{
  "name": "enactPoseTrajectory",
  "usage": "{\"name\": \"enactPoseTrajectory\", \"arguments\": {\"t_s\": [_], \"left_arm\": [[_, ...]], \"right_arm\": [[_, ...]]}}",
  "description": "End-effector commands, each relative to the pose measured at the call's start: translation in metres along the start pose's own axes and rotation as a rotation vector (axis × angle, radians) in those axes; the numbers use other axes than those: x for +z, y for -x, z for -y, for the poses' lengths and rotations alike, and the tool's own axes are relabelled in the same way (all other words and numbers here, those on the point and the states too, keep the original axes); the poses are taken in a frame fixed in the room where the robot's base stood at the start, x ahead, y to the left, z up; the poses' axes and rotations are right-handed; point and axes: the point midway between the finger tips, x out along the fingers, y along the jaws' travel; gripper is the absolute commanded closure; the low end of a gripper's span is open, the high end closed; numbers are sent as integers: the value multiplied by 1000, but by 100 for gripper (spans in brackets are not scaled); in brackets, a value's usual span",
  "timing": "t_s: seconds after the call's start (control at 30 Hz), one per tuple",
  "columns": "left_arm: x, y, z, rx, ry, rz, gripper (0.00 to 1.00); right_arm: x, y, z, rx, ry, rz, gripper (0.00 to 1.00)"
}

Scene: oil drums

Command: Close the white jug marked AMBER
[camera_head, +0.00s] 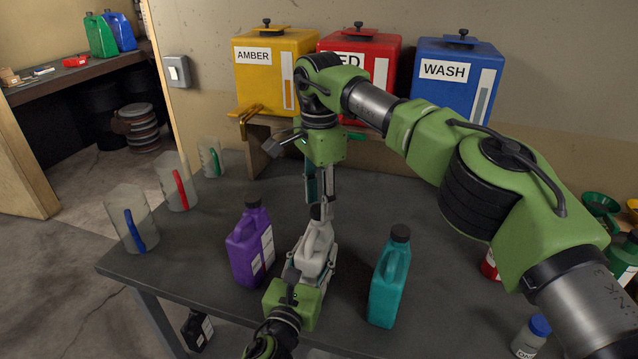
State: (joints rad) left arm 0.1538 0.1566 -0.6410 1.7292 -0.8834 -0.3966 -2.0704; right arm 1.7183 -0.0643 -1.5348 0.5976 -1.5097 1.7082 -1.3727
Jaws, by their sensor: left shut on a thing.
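The white jug (317,241) stands upright on the dark table between a purple jug and a teal jug. Its label is not readable from here. My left gripper (311,265) comes in low from the front and is shut on the white jug's body. My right gripper (319,204) points straight down over the jug's neck. A dark cap (318,212) shows at the jug's mouth, right at the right gripper's fingertips. The fingers hide much of it, so I cannot tell whether they grip it or how it sits on the neck.
The purple jug (250,246) and the teal jug (389,280) stand close on either side. Clear pitchers (130,222) line the table's left edge. Yellow (264,75), red (385,50) and blue (458,80) drums stand behind. My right arm crosses above the table's right side.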

Motion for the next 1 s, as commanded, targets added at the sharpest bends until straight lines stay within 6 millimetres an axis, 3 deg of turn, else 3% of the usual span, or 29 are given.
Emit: {"name": "enactPoseTrajectory", "arguments": {"t_s": [0.13, 0.43, 0.47, 0.6, 0.87, 1.0], "left_arm": [[-1, 0, 0, -1, 0, -2, 100], [-1, 0, 0, -1, 0, -2, 100], [-1, 0, 0, -1, 0, -2, 100], [-1, 0, 0, -1, 0, -2, 100], [-1, 0, 0, -1, 0, -2, 100], [-1, 0, 0, -1, 0, -2, 100]], "right_arm": [[0, -10, 0, -1, 1, 1, 61], [0, -12, 0, -1, 1, 1, 61], [0, -12, 0, -1, 1, 1, 64], [0, -12, 0, -1, 1, 1, 100], [0, -12, 0, -1, -24, 1, 100], [0, -12, 0, -1, -181, 1, 100]]}}
